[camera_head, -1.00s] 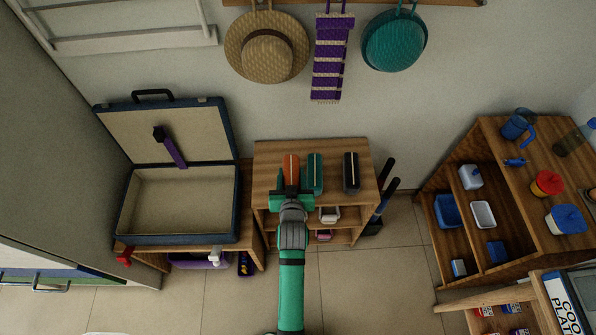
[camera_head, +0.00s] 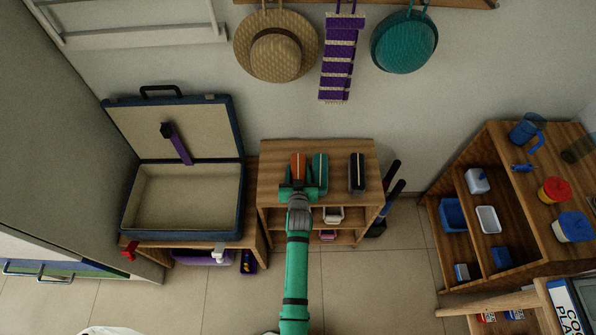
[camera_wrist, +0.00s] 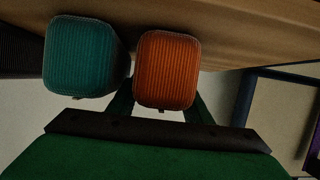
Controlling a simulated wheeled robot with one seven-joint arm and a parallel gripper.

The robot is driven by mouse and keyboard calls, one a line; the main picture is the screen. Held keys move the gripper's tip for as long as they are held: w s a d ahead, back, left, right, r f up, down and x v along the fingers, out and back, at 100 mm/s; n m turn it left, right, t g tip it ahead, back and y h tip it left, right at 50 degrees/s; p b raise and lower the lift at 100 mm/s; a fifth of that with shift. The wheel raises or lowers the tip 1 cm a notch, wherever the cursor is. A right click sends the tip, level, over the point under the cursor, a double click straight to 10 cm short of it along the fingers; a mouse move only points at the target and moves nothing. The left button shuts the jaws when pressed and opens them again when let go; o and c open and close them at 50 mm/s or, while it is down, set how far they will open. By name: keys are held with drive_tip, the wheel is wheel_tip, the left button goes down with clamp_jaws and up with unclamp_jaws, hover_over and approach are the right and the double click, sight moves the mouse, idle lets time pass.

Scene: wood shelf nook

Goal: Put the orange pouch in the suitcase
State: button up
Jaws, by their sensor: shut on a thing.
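The orange pouch (camera_head: 297,165) stands on top of the small wooden shelf, at the left of a teal pouch (camera_head: 320,172). In the wrist view the orange pouch (camera_wrist: 167,70) sits between my fingers, with the teal pouch (camera_wrist: 78,56) close beside it. My gripper (camera_head: 298,184) is shut on the orange pouch at its near end. The suitcase (camera_head: 184,235) lies open on a low wooden stand to the left. Its tan interior looks empty, and a purple strap with a dark end (camera_head: 178,145) hangs on the raised lid.
A black pouch (camera_head: 357,172) stands farther right on the shelf top (camera_head: 338,187). A straw hat (camera_head: 276,52), a purple scarf (camera_head: 338,65) and a teal hat (camera_head: 404,43) hang above. A wooden shelf unit (camera_head: 500,150) stands at right. Open floor lies in front.

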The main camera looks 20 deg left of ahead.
drive_tip(key=shift+s+a, duration=0.1)
drive_tip(key=shift+a, duration=0.3)
drive_tip(key=o, duration=0.9)
drive_tip(key=shift+f, duration=0.1)
drive_tip(key=shift+d, duration=0.1)
